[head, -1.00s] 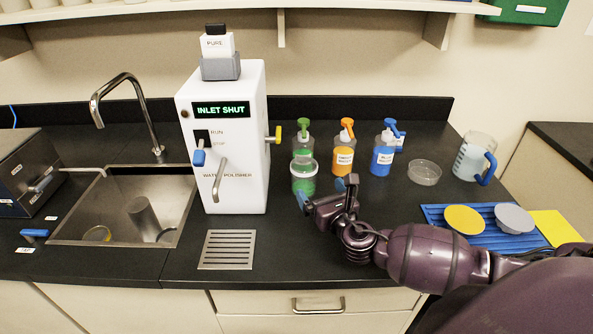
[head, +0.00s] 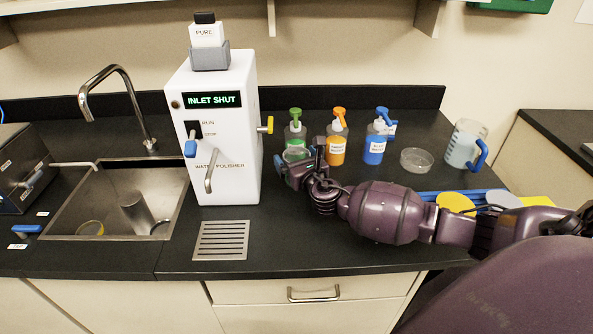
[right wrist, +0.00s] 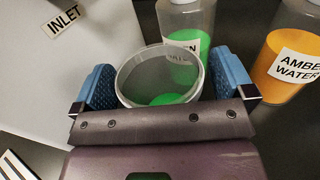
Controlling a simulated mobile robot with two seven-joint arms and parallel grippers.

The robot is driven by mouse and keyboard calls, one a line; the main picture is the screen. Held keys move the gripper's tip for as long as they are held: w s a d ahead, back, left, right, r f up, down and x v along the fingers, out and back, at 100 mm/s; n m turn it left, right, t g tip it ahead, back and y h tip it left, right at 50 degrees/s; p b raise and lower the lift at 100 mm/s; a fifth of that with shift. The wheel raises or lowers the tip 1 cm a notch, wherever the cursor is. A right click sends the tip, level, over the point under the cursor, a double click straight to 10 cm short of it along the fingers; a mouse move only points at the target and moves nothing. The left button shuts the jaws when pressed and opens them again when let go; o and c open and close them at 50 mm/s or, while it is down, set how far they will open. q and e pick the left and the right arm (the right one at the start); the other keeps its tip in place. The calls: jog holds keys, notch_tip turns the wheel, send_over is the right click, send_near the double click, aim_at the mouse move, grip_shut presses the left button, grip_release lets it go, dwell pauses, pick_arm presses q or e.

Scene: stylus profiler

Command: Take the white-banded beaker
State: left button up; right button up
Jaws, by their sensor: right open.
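A clear beaker with a pale whitish band around its rim, which I take for the white-banded beaker (head: 294,151), stands on the black counter in front of the green-capped bottle. Green shows in or through it. My right gripper (head: 299,157) is open at the beaker and partly hides it in the head view. In the right wrist view the beaker (right wrist: 158,75) sits between the two blue-padded fingers of the gripper (right wrist: 163,82), with a visible gap at the right; contact at the left is unclear. My left gripper is not in view.
The white water polisher (head: 220,130) stands close left of the beaker. Green (head: 295,128), amber (head: 337,145) and blue (head: 375,145) bottles stand behind and to the right. A glass dish (head: 416,160) and blue-handled jug (head: 464,146) are farther right. The sink (head: 75,195) is left.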

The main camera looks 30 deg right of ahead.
jog(key=shift+w, duration=0.1)
jog(key=c, duration=1.1)
jog(key=shift+r, duration=0.15)
jog(key=shift+r, duration=0.25)
notch_tip(320, 180, up, 3)
jog(key=shift+r+p, duration=0.1)
jog(key=shift+p, duration=0.4)
jog(key=shift+s+a+f, duration=0.1)
jog(key=shift+s+a, duration=0.35)
jog(key=shift+s, duration=2.5)
jog(key=shift+s+a+f, duration=0.1)
jog(key=shift+s+a, duration=0.4)
jog(key=shift+s, duration=2.5)
jog(key=shift+s+a, duration=0.45)
jog(key=shift+s, duration=2.5)
